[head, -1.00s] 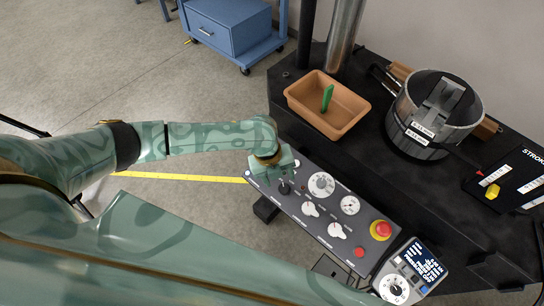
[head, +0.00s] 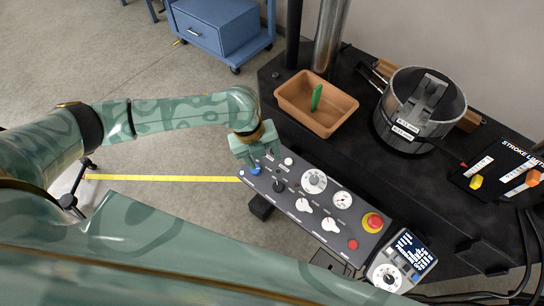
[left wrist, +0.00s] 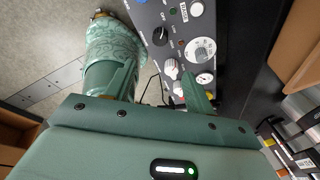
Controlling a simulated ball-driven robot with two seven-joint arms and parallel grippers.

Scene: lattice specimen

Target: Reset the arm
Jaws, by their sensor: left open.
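My left gripper (head: 253,160) is open and empty at the left end of the dark control panel (head: 308,218) in the head view. Its fingers are close to a blue button (head: 256,170); I cannot tell whether they touch it. A black knob (head: 279,187) and a white button (head: 288,161) show just right of the fingers. In the left wrist view, the black knob (left wrist: 160,36), white dials (left wrist: 201,50) and white knobs (left wrist: 171,69) lie beyond the green fingers. My right gripper is not in view.
A tan bin (head: 297,102) with a green piece (head: 316,97) stands behind the panel. A metal pot-like fixture (head: 408,132) and a stroke limits board (head: 476,166) stand to the right. A red emergency button (head: 373,222) and a display (head: 414,252) are at the panel's right end.

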